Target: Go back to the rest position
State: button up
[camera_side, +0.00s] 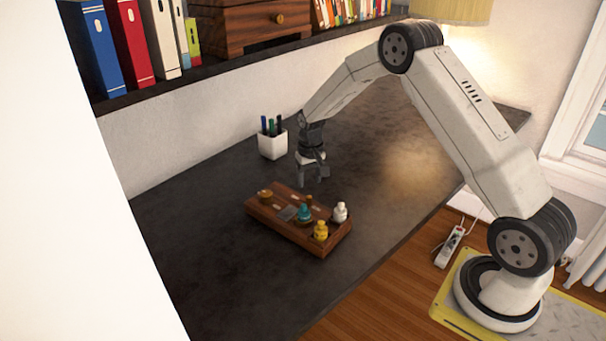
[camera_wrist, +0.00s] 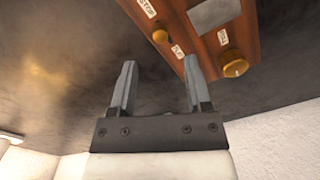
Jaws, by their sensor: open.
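My gripper (camera_side: 314,177) hangs over the dark desk, just behind a wooden tray (camera_side: 291,239) in the side view. In the wrist view my gripper (camera_wrist: 158,84) has its two fingers spread apart with nothing between them. The wooden tray (camera_wrist: 204,42) also shows there, beyond the fingers, with a brass knob (camera_wrist: 234,64) and small labels on it.
A white pen cup (camera_side: 272,146) stands against the wall, left of my gripper. A shelf (camera_side: 222,66) with books and a wooden drawer box (camera_side: 255,25) runs above the desk. The desk (camera_side: 395,150) is clear to the right. A power strip (camera_side: 450,246) lies on the floor.

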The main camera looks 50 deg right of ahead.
jog(key=shift+r, duration=0.8)
jog(key=shift+a, duration=0.1)
jog(key=shift+s+a+r, duration=0.2)
jog(key=shift+r, duration=0.05)
jog(key=s+a+r+n+t, duration=0.1)
jog(key=s+a+r+n, duration=0.1)
jog(key=s+a, duration=0.4)
jog(key=s+a+r+n+t, duration=0.1)
jog(key=s+a+r+n, duration=0.2)
jog(key=s, duration=1.2)
jog(key=a+r, duration=0.2)
jog(key=a, duration=0.2)
jog(key=shift+s+a+r+t, duration=0.15)
jog(key=shift+a+t, duration=0.15)
